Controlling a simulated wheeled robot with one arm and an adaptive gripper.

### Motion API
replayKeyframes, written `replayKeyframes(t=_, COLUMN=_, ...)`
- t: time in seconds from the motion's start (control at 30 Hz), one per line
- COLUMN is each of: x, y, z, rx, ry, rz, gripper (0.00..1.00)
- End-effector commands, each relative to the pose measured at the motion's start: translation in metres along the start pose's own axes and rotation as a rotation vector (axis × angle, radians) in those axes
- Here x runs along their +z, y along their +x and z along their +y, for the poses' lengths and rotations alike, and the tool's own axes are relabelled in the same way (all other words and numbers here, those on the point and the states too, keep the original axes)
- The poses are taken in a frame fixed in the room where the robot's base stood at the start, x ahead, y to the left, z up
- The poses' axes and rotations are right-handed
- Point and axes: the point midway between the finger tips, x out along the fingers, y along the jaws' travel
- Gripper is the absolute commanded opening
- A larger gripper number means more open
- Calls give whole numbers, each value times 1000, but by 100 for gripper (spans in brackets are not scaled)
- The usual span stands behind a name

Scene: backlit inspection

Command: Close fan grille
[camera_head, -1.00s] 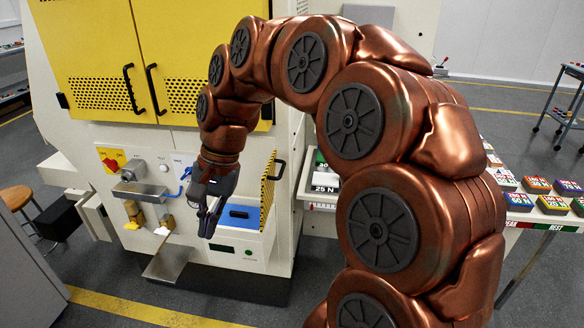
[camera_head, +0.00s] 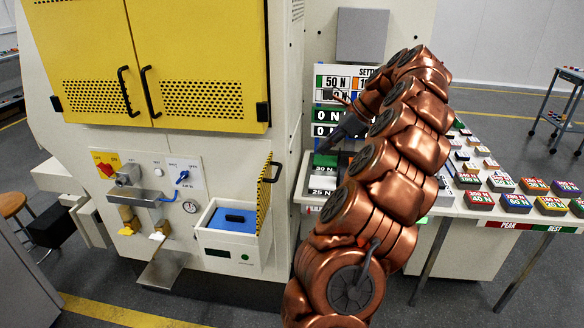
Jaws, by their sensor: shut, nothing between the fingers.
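A narrow yellow-and-black panel with a black handle (camera_head: 265,205) stands upright at the right side of a white box on the machine's front. It looks like the fan grille, seen nearly edge-on, swung out from the box. The box (camera_head: 222,250) is open at the top and shows a blue part with a black grip (camera_head: 232,219). My gripper (camera_head: 325,147) is dark and shut with nothing in it. It is to the right of the panel and apart from it, in front of the sign boards. My arm hides part of the table behind.
Two large yellow doors (camera_head: 195,50) with black handles are shut above. A panel with a red knob (camera_head: 104,170), blue lever (camera_head: 182,177) and gauge (camera_head: 190,206) is left of the box. A table of coloured blocks (camera_head: 512,203) stands right, partly behind my arm.

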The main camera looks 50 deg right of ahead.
Motion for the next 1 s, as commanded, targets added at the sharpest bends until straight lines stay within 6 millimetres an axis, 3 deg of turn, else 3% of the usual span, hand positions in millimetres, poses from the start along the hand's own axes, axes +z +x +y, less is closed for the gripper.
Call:
replayKeyframes(t=0.37, x=-2, y=20, z=-1, rx=-3, ry=13, rz=-2, gripper=0)
replayKeyframes(t=1.0, x=-2, y=99, z=-2, rx=-4, ry=13, rz=-1, gripper=0)
